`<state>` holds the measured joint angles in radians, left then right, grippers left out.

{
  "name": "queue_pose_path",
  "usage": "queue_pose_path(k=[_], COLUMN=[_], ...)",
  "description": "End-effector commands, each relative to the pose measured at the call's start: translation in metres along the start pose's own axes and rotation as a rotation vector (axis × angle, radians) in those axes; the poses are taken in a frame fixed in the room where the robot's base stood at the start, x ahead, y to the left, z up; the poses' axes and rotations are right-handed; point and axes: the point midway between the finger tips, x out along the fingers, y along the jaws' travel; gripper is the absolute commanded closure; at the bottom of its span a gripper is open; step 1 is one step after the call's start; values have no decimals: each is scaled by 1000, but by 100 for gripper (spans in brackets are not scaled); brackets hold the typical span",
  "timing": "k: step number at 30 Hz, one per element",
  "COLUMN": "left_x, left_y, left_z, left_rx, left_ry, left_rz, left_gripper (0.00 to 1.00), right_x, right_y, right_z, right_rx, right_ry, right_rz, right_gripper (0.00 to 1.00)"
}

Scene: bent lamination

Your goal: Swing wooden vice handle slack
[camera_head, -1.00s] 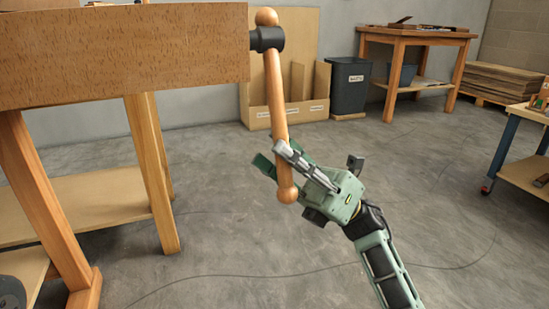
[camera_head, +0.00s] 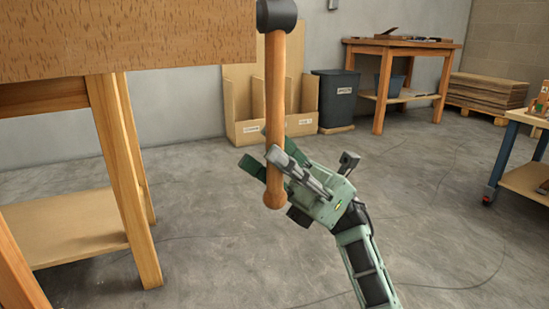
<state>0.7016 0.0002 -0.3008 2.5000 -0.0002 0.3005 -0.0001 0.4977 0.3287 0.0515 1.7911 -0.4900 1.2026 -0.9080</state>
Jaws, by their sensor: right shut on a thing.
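The wooden vice handle (camera_head: 276,92) hangs nearly upright from the dark metal vice screw head (camera_head: 277,15) at the top of the view. My right gripper (camera_head: 272,165) is shut around the lower part of the handle, just above the knob. The wooden vice jaw (camera_head: 125,40) fills the upper left, with a gap between it and the screw head. My left gripper is not in view.
The workbench leg (camera_head: 125,180) and lower shelf (camera_head: 70,225) stand at left. A cardboard bin (camera_head: 245,131), a dark waste bin (camera_head: 334,99) and a wooden table (camera_head: 400,45) stand at the back. A blue-legged cart (camera_head: 503,155) is at right. The floor (camera_head: 420,190) between is clear.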

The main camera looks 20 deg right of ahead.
Motion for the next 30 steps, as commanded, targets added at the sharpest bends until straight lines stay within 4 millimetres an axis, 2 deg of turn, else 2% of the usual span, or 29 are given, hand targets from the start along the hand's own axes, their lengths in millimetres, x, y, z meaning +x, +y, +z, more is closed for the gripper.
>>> queue_pose_path(k=[4, 5, 11, 20, 23, 26, 30], left_x=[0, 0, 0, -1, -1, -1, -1], left_y=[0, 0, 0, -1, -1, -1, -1], left_z=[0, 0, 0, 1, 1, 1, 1], left_rx=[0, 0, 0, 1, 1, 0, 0], left_ry=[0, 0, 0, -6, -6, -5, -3], left_rz=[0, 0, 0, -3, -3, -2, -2], left_gripper=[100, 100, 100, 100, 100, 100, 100], right_x=[1, 1, 0, 0, -6, -20, -49], right_y=[1, 1, 0, 0, 0, -1, -2], right_z=[-4, -4, -3, -1, -1, -1, -1], right_rx=[0, 0, 1, 1, 1, 2, 4], right_ry=[10, 10, 7, 3, 2, 2, 2], right_rz=[4, 4, 2, 0, -2, -5, -5], right_gripper=[100, 81, 63, 62, 62, 62, 62])
